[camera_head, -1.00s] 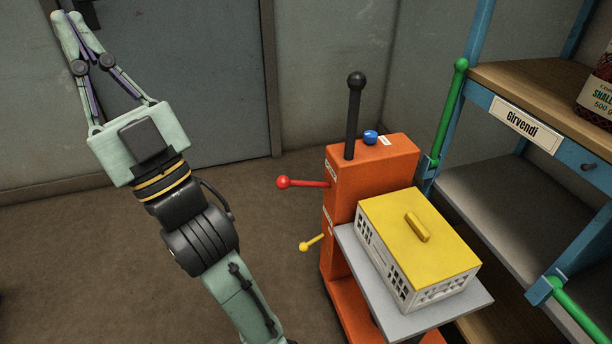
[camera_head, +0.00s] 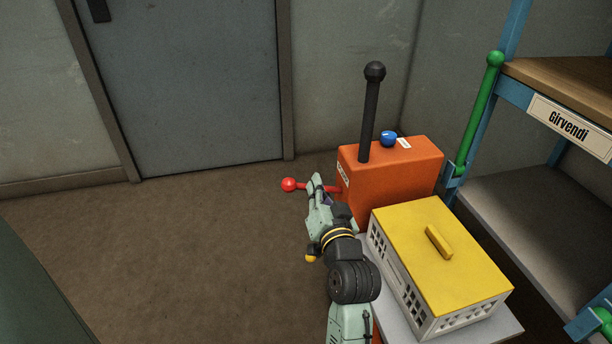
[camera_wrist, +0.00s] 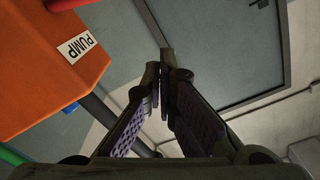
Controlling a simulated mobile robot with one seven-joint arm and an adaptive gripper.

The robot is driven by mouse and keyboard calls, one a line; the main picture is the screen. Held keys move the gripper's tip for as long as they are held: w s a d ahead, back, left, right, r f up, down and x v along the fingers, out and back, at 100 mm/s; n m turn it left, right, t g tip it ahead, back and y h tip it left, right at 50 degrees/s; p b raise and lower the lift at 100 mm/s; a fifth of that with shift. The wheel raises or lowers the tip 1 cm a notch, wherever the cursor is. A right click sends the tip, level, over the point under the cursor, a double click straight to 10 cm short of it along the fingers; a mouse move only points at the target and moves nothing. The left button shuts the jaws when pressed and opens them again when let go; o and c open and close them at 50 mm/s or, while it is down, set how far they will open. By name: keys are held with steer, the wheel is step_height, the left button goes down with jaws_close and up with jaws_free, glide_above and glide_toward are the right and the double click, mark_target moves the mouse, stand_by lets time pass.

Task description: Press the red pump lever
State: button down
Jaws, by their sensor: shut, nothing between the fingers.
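The red pump lever (camera_head: 289,184) sticks out to the left from the orange pump housing (camera_head: 390,180), its round red knob at the free end. My gripper (camera_head: 316,180) is shut and empty. In the head view its fingertips overlap the lever's rod, between knob and housing; I cannot tell if they touch it. In the wrist view the closed fingers (camera_wrist: 166,58) point past the housing, and a bit of red lever (camera_wrist: 65,3) shows at the top left, apart from the fingertips. A label reading PUMP (camera_wrist: 78,46) is on the housing.
A yellow knob (camera_head: 311,258) shows beside my wrist, partly hidden. A yellow-lidded white crate (camera_head: 440,262) stands at the lower right. A black upright lever (camera_head: 370,110) and a blue knob (camera_head: 388,138) top the housing. Shelving (camera_head: 500,180) stands right; the floor at left is clear.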

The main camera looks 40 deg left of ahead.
steer(key=shift+a+r, duration=0.1)
steer(key=p, duration=0.2)
glide_above(303, 188)
steer(key=w, duration=0.1)
steer(key=shift+w+r, duration=0.15)
steer(key=shift+r, duration=0.05)
steer(key=shift+s+f, duration=0.35)
steer(key=shift+f, duration=0.25)
steer(key=shift+s+f, duration=0.35)
steer(key=shift+f, duration=0.2)
steer(key=shift+s+f+p, duration=0.3)
steer(key=shift+s+f, duration=0.15)
steer(key=shift+f, duration=0.2)
steer(key=shift+a+f, duration=0.1)
steer(key=shift+a, duration=0.1)
